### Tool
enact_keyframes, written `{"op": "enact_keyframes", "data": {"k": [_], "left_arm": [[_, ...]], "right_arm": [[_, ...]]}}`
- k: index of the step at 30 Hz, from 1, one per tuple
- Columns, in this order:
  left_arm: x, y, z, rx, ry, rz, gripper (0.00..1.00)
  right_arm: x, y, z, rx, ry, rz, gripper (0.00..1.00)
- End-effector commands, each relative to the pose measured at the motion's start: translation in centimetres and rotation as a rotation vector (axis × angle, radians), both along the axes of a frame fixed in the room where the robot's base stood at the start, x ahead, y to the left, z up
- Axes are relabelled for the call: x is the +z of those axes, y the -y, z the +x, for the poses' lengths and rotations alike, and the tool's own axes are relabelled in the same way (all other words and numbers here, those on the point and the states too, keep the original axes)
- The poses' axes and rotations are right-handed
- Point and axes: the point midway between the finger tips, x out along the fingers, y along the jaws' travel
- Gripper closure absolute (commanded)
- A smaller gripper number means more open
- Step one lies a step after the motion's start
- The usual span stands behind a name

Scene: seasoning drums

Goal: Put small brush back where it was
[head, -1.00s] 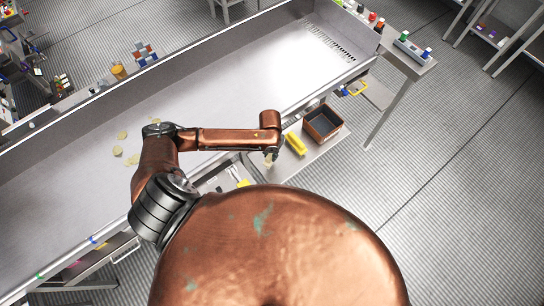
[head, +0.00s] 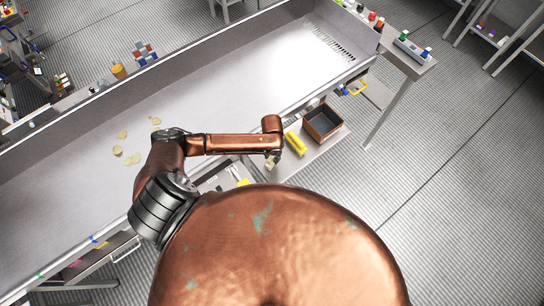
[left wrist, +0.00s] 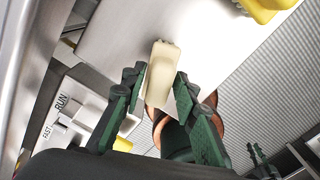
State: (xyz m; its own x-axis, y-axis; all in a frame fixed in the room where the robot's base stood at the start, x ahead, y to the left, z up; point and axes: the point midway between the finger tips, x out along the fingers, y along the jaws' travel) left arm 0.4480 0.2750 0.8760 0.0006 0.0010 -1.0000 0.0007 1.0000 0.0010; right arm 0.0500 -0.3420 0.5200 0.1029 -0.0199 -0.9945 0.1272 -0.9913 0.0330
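My left gripper (head: 272,162) reaches past the near edge of the long metal trough, over the pale side shelf (head: 282,172). In the left wrist view its two dark green fingers (left wrist: 160,82) are closed on the sides of a small cream block-like thing, which I take for the small brush (left wrist: 161,72). The brush points away from the palm above the pale surface; whether it touches that surface I cannot tell. In the head view the brush is mostly hidden by the gripper. A dark green pronged part, possibly my right gripper (left wrist: 258,160), shows at the lower right of the wrist view.
A yellow thing (head: 296,143) and a dark-lined brown bin (head: 322,122) are on the side shelf, right of the gripper. The metal trough (head: 230,90) holds several pale chips (head: 122,134).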

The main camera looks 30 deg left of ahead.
Motion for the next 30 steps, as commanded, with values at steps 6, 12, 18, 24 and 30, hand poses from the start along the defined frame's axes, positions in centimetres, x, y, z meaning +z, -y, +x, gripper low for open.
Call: {"op": "enact_keyframes", "data": {"k": [6,12,18,24,30], "left_arm": [[0.0,0.0,0.0,0.000,0.000,0.000,0.64],[0.3,0.0,0.0,0.000,0.001,-0.001,0.64],[3.0,0.0,0.1,-0.002,0.004,-0.001,0.64],[7.3,0.0,0.2,-0.001,0.004,0.000,0.64],[10.7,0.0,0.1,-0.001,0.003,-0.001,0.64]], "right_arm": [[0.0,-0.2,0.0,-0.001,0.000,0.002,0.78],[0.1,-0.4,0.0,-0.002,0.001,0.004,0.78],[-0.2,-0.4,0.0,-0.002,0.000,0.004,0.78],[-0.5,-0.4,0.0,-0.002,0.000,0.004,0.78],[-0.8,-0.3,0.0,-0.002,0.000,0.003,0.78]]}}
